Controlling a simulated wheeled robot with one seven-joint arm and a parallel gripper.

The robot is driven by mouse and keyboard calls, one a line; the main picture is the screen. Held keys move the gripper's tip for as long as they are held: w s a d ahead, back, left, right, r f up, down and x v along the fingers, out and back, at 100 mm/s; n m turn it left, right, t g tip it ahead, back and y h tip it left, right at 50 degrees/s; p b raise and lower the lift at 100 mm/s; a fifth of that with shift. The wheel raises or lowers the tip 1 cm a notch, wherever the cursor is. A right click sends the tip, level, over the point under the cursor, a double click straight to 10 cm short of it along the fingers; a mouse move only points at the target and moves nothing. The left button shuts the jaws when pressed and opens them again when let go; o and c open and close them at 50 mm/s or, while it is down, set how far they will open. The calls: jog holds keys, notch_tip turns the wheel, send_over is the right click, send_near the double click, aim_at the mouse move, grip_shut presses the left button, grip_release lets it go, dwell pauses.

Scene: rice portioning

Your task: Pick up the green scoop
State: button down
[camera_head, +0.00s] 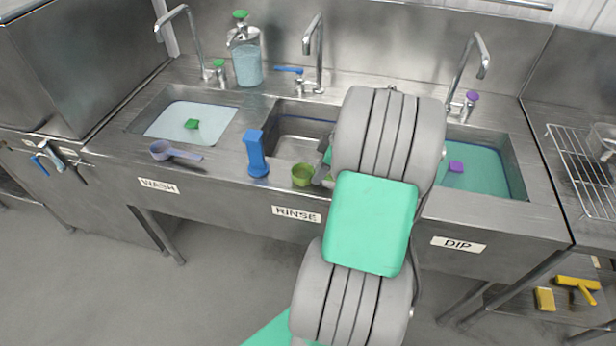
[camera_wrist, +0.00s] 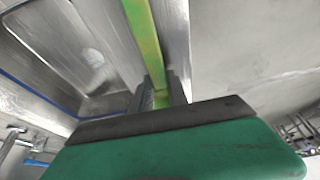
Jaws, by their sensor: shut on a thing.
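The green scoop (camera_head: 303,175) shows in the head view at the front ledge of the middle sink, above the RINSE label. Only its cup is clear there; my arm hides most of its handle. In the wrist view the scoop's long green handle (camera_wrist: 147,45) runs from the top edge down between the fingers. My gripper (camera_wrist: 160,98) is shut on this handle. In the head view my gripper is mostly hidden behind my arm. I cannot tell whether the scoop is clear of the ledge.
A blue upright holder (camera_head: 256,153) stands just left of the scoop. A lavender scoop (camera_head: 174,152) lies on the ledge by the WASH sink (camera_head: 150,125). Taps stand along the back. The DIP sink (camera_head: 507,172) is at right, with a wire rack (camera_head: 575,150) beyond it.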

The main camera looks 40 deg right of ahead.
jog(key=shift+r, duration=0.55)
jog(key=s+a+r+b, duration=0.2)
jog(key=s+a+r, duration=0.6)
jog(key=s+r, duration=0.3)
jog(key=shift+a+r, duration=0.35)
jog(key=shift+r, duration=0.1)
jog(key=shift+w, duration=0.1)
